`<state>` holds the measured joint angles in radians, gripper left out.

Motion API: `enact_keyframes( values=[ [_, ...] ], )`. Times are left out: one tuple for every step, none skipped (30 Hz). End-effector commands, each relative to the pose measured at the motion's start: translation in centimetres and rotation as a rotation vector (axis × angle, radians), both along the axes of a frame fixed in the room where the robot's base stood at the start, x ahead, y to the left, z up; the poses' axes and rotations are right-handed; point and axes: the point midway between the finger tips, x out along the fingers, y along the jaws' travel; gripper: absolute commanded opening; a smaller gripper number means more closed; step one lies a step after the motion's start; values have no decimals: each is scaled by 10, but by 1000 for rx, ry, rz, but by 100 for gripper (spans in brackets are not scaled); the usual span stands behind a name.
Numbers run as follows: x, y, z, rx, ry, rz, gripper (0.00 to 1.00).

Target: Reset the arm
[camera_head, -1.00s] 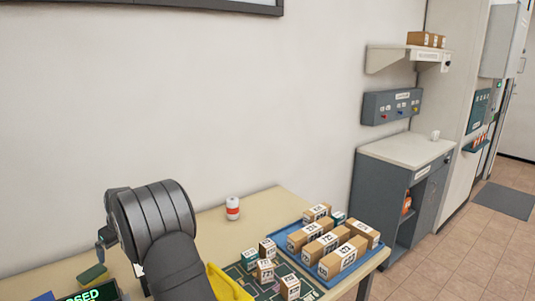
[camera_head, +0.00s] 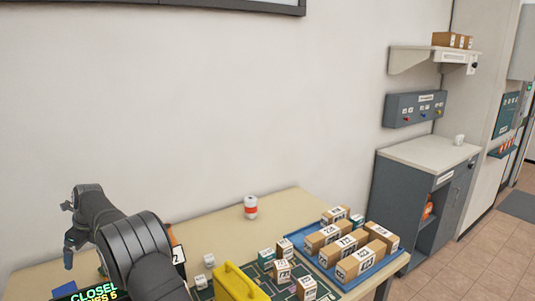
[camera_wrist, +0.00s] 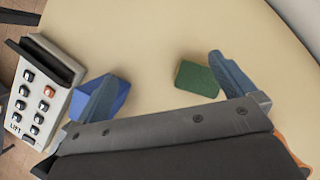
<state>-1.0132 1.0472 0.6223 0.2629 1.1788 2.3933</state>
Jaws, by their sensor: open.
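My arm reaches up and left from the bottom edge in the head view, bent over the left part of the beige table (camera_head: 285,207). My gripper (camera_wrist: 163,68) is open and empty in the wrist view, its two blue-grey fingers spread above the table. A blue block (camera_wrist: 112,97) lies beside and partly behind the left finger. A green block (camera_wrist: 197,79) lies just left of the right finger. I cannot tell whether either finger touches a block.
A keypad box (camera_wrist: 42,97) stands left of the gripper. A blue tray (camera_head: 296,238) with several parcels, a yellow object (camera_head: 240,283), small numbered boxes and a red-white can (camera_head: 251,208) are on the table. A grey cabinet (camera_head: 400,195) stands right.

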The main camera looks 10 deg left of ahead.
Motion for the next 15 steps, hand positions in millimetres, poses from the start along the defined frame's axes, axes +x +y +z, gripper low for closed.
enact_keyframes(
  values=[
    [-8,9,-1,2,0,30,100],
    [-13,13,-1,2,-1,47,100],
    [-18,18,-2,2,0,70,100],
    [-23,22,-1,4,-1,88,100],
    [-28,26,-2,4,-1,105,100],
    [-34,31,-2,4,-1,128,100],
    [-37,35,-6,3,0,134,100],
    [-40,39,-9,3,0,131,100],
    [-45,44,-14,3,0,131,100],
    [-48,48,-17,3,0,131,100],
    [-51,52,-19,4,0,131,100],
    [-55,57,-24,3,0,130,100],
    [-59,62,-27,4,0,130,100],
    [-62,66,-30,4,0,131,100],
    [-66,71,-34,4,0,130,100]
  ],
)
